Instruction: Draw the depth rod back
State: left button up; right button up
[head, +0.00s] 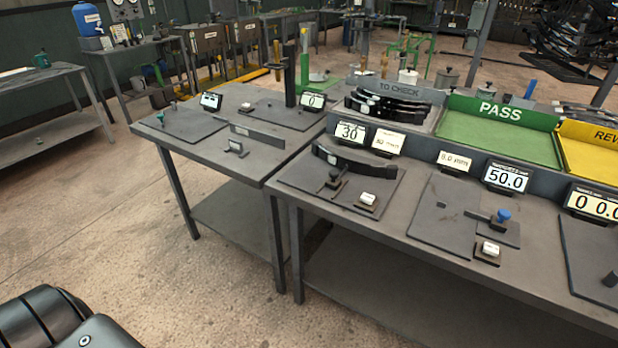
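No part is labelled as the depth rod, so I cannot tell for sure which one it is. A blue knob (503,215) sits at the end of a short dark rod (480,216) on a dark plate (440,222) on the right bench. A small block with a white top (490,249) stands in front of it. On the left bench a tall dark post (289,75) stands on a plate beside a small display (312,101). Neither of my grippers is in view.
Behind the right bench (400,235) are a green PASS tray (500,135), a yellow tray (590,150) and a TO CHECK tray (393,88) holding dark leaves. Displays read 30 (350,132) and 50.0 (506,177).

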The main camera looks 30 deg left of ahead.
aim_at(333, 183)
jog(key=u, duration=0.45)
jog(key=k, duration=0.5)
jog(key=u, duration=0.75)
jog(key=i, duration=0.75)
jog(key=z, duration=0.65)
jog(key=i, duration=0.55)
jog(key=z, duration=0.55)
